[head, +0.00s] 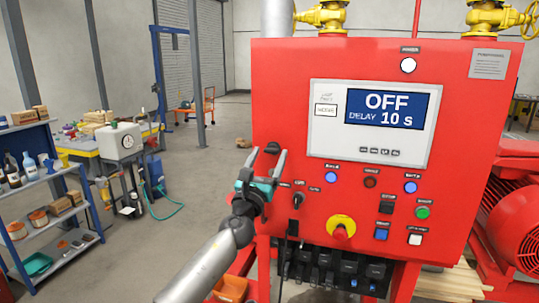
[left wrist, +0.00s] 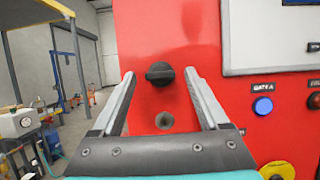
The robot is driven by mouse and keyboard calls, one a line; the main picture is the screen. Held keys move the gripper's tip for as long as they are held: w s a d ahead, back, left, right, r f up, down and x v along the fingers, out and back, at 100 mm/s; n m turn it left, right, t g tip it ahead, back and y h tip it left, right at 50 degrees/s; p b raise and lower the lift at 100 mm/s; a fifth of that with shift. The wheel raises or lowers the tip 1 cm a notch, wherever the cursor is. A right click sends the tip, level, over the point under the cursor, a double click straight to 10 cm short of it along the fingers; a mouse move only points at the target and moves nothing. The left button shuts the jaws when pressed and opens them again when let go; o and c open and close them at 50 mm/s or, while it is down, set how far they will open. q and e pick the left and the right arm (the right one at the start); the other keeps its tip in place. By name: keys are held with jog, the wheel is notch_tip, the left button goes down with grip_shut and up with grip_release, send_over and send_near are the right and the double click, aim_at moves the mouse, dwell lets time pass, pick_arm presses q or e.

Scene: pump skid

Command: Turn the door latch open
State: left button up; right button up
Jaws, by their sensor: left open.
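The door latch (left wrist: 159,73) is a small black knob with its grip bar lying about level, on the left part of the red cabinet door (left wrist: 215,42). In the head view the latch (head: 272,147) shows as a dark knob just above my left gripper, partly covered by it. My left gripper (head: 264,162) is open and empty, pointing at the door. In the left wrist view the latch appears between the two fingertips, with a gap on both sides. I see no contact; the remaining depth is hard to tell. My right gripper is not in view.
The door carries a display (head: 388,107) reading OFF, DELAY 10 s, several buttons and a red-yellow emergency stop (head: 341,228). A dark round hole (left wrist: 164,121) sits below the latch. A red motor (head: 515,215) stands right.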

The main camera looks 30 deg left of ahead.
pick_arm(q)
jog(key=shift+w+a+r, duration=0.1)
jog(key=shift+w+r, duration=0.1)
jog(key=shift+w, duration=0.25)
jog(key=shift+c, duration=0.2)
grip_shut()
